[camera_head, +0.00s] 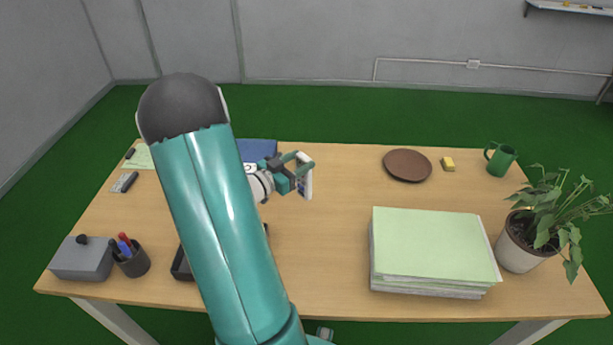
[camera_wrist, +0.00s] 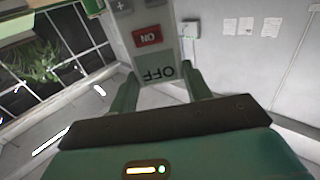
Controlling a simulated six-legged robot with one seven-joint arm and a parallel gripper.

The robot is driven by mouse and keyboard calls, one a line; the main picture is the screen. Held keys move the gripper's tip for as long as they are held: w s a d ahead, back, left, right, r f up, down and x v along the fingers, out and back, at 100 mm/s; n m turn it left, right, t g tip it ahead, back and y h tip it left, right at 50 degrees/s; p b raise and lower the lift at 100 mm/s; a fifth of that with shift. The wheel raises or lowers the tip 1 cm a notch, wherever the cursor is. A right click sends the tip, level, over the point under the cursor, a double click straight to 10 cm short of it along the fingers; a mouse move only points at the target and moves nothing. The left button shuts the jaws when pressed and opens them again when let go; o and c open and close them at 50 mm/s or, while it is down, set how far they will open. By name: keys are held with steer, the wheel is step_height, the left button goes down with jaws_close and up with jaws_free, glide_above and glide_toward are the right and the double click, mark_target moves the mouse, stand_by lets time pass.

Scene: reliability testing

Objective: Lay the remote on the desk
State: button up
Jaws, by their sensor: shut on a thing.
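The remote (camera_wrist: 155,42) is light grey, with a red ON button and a greenish OFF button in the wrist view. My gripper (camera_wrist: 160,82) is shut on it, one finger on each side; its far end is cut off by the frame. In the head view, my gripper (camera_head: 301,170) is over the middle-left part of the wooden desk (camera_head: 325,270), with the pale remote (camera_head: 307,183) upright in it. The remote looks held above the desk; the exact gap is hard to tell.
A blue item (camera_head: 258,149) lies behind my gripper. A brown plate (camera_head: 407,165), yellow block (camera_head: 447,163), green mug (camera_head: 500,159), paper stack (camera_head: 435,245) and potted plant (camera_head: 525,240) stand right. Left are a pen cup (camera_head: 132,262) and grey box (camera_head: 82,260). Bare desk lies right of my gripper.

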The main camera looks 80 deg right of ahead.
mark_target(304, 178)
steer(key=shift+s+d+f, duration=0.15)
steer(key=shift+s+f, duration=0.2)
steer(key=shift+f, duration=0.6)
steer(key=shift+s+d+f, duration=0.2)
steer(key=shift+s+f, duration=0.2)
steer(key=shift+f, duration=0.6)
steer(key=shift+s+d+f, duration=0.15)
steer(key=shift+s+f, duration=0.2)
steer(key=shift+f, duration=0.6)
steer(key=o, duration=1.3)
steer(key=shift+f, duration=0.15)
steer(key=shift+o, duration=0.2)
steer(key=shift+w+a, duration=0.1)
steer(key=shift+w, duration=0.05)
steer(key=v, duration=1.1)
steer(key=shift+w+a, duration=0.2)
steer(key=shift+a, duration=0.1)
